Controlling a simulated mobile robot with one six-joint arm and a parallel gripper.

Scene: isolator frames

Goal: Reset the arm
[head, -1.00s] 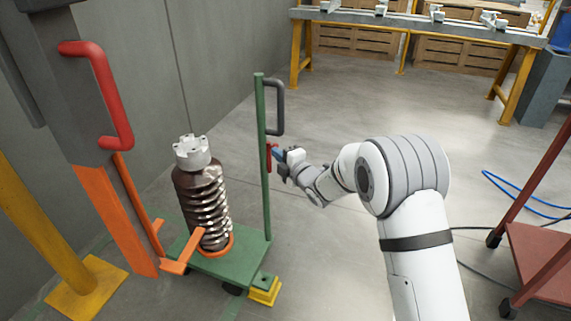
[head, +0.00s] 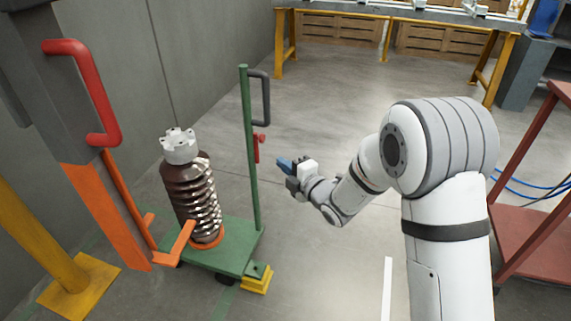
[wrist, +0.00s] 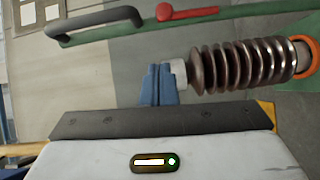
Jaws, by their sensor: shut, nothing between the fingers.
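My gripper (head: 284,163) has blue fingers and is shut and empty. In the head view it is in the air to the right of the green post (head: 250,150) of a cart, apart from it. My white arm reaches in from the lower right, bent at the elbow. In the wrist view the shut blue fingers (wrist: 159,84) point up the picture, with a brown ribbed insulator (wrist: 240,66) behind them to the right.
The insulator also stands upright on the green cart (head: 235,258), which has a grey handle (head: 265,98) and a red lever (head: 259,148). An orange and grey frame stands at left. A red shelf cart (head: 535,235) is at right, a bench (head: 400,14) at back. Open floor lies between.

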